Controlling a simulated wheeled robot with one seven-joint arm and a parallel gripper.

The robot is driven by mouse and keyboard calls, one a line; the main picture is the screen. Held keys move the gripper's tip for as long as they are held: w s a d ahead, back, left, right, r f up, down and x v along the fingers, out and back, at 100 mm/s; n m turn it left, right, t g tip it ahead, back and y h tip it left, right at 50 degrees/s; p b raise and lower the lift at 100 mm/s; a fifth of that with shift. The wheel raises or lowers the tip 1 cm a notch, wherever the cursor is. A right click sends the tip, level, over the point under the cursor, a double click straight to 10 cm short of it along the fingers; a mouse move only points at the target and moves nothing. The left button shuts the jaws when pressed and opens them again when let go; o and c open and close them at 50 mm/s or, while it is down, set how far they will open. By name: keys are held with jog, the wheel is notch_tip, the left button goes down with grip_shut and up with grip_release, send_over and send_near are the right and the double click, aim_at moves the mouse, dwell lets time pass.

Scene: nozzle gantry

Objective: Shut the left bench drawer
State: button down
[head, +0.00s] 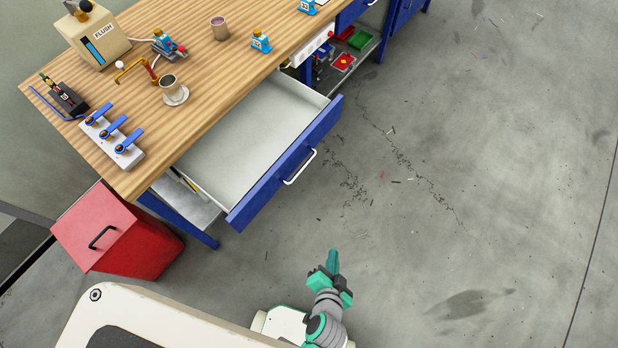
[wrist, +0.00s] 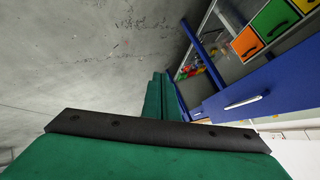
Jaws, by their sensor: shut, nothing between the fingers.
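The left bench drawer (head: 287,165) is pulled well out from under the wooden bench. It has a blue front, a white handle (head: 300,167) and a pale inside that looks empty. In the wrist view a blue front with a white handle (wrist: 243,103) shows at the right; I take it to be the same drawer. My gripper (head: 333,258) is green, shut and empty. It is in front of the drawer, apart from it, over the open floor. In the wrist view its fingers (wrist: 163,95) lie together, left of the blue front.
The wooden bench (head: 205,78) carries a blue-handled valve block (head: 112,138), a cup (head: 172,87) and a FLUSH box (head: 93,35). A red bin (head: 125,235) stands left of the drawer. Small trays sit on a lower shelf. The floor to the right is mostly clear.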

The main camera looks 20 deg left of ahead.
jog(key=w+a+m+g+y, duration=0.1)
jog(key=w+a+g+y, duration=0.15)
jog(key=w+y, duration=0.6)
jog(key=w+d+r+n+g+y, duration=0.25)
jog(key=w+r+n+y, duration=0.2)
jog(key=r, duration=0.75)
jog(key=x, duration=1.4)
jog(key=shift+w+a+r+m+y, duration=0.3)
jog(key=shift+w+m, duration=0.05)
jog(key=shift+m, duration=0.1)
jog(key=shift+w, duration=0.1)
